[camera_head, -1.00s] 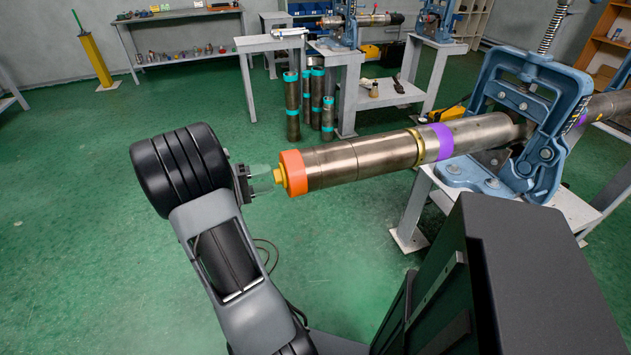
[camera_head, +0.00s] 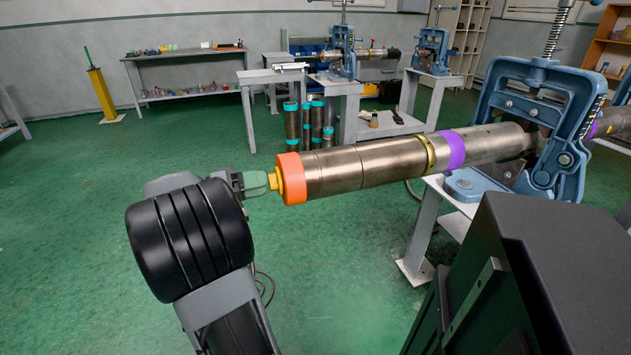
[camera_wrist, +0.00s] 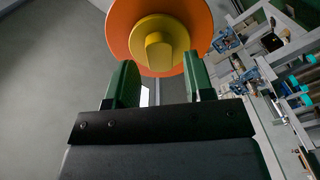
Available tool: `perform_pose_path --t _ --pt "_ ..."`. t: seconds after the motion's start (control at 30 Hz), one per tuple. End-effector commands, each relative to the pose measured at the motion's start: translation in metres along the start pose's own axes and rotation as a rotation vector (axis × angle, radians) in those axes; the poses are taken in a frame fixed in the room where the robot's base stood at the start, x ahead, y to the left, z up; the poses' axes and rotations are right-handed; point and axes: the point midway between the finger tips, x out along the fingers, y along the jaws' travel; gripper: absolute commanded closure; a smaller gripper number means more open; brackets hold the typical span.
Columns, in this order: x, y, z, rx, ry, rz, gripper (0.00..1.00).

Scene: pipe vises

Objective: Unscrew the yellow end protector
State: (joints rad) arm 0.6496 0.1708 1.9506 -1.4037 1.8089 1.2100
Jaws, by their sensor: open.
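The yellow end protector (camera_head: 275,181) sits in the orange end ring (camera_head: 291,178) at the left end of the steel pipe (camera_head: 370,165). In the wrist view the yellow end protector (camera_wrist: 158,45) shows a round flange with a raised tab, inside the orange ring (camera_wrist: 121,22). My gripper (camera_head: 263,182) is at the yellow end protector, with its green fingers level with it. In the wrist view my gripper (camera_wrist: 160,78) is open, with the fingers apart and the tab ahead between them. Whether the fingers touch it I cannot tell.
A blue pipe vise (camera_head: 530,110) on a light stand (camera_head: 420,235) holds the pipe. A purple band (camera_head: 452,149) marks the pipe. Several dark pipes (camera_head: 290,128) stand upright behind. Green floor (camera_head: 90,220) is clear at left.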

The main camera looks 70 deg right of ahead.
Motion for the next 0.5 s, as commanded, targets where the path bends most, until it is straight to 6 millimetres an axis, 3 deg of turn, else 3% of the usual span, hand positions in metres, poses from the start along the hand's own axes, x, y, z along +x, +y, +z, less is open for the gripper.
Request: perform_pose_path --t 0.5 --pt "0.015 0.0 0.001 -0.003 -0.001 0.001 0.52"
